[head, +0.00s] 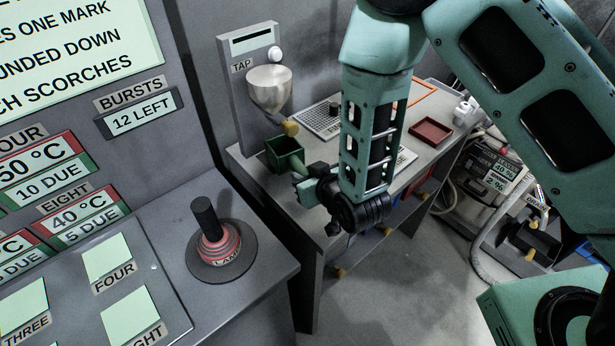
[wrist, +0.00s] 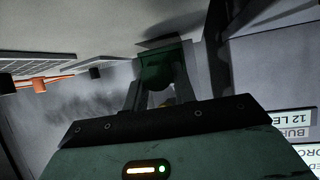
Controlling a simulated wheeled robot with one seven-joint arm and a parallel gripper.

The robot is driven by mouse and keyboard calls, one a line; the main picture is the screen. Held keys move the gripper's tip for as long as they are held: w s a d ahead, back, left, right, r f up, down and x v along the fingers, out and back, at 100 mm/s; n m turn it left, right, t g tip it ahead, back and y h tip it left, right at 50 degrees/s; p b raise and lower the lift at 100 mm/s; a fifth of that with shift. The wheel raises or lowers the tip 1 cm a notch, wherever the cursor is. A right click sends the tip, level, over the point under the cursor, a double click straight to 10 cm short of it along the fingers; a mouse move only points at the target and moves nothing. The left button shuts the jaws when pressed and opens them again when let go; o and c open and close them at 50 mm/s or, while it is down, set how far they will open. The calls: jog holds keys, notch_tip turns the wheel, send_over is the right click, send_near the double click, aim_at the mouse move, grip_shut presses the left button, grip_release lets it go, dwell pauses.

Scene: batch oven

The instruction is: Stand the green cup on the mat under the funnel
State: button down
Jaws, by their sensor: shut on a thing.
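The green cup (head: 285,152) is a square open-topped cup, at the left end of the grey bench, below and slightly right of the tap's funnel (head: 269,90). It looks about upright. My gripper (head: 297,166) is shut on the cup from the front right. In the wrist view the cup (wrist: 162,68) sits between the two fingers. I cannot tell whether its base touches the bench top. I cannot make out the mat; the cup and gripper cover much of the spot under the funnel.
The tap post (head: 243,85) stands close behind the cup. A slatted panel (head: 318,122) with a small dark cylinder lies to the right. A red tray (head: 430,131) is farther right. The console with a lamp lever (head: 212,232) stands at front left.

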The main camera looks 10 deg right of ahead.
aim_at(295, 164)
jog(key=shift+w+a+f+b, duration=0.2)
jog(key=shift+w+a+b, duration=0.15)
jog(key=shift+w, duration=0.45)
jog(key=shift+w+a+f+b, duration=0.25)
jog(key=shift+w+a, duration=0.15)
jog(key=shift+w, duration=0.45)
jog(key=shift+w+a+f+b, duration=0.15)
jog(key=shift+w+a+b, duration=0.2)
jog(key=shift+w, duration=0.45)
jog(key=shift+s+f+b, duration=0.1)
jog(key=shift+f+b, duration=0.35)
jog(key=shift+f, duration=0.1)
jog(key=shift+f, duration=0.25)
jog(key=c, duration=1.1)
grip_release()
jog(key=shift+o, duration=0.2)
jog(key=shift+s+d+b, duration=0.1)
jog(key=shift+b, duration=0.2)
jog(key=v, duration=1.2)
jog(key=shift+r, duration=0.2)
jog(key=p+v, duration=0.5)
jog(key=p, duration=0.5)
jog(key=shift+s+f+p, duration=0.1)
jog(key=shift+f+p, duration=0.05)
jog(key=shift+p, duration=0.15)
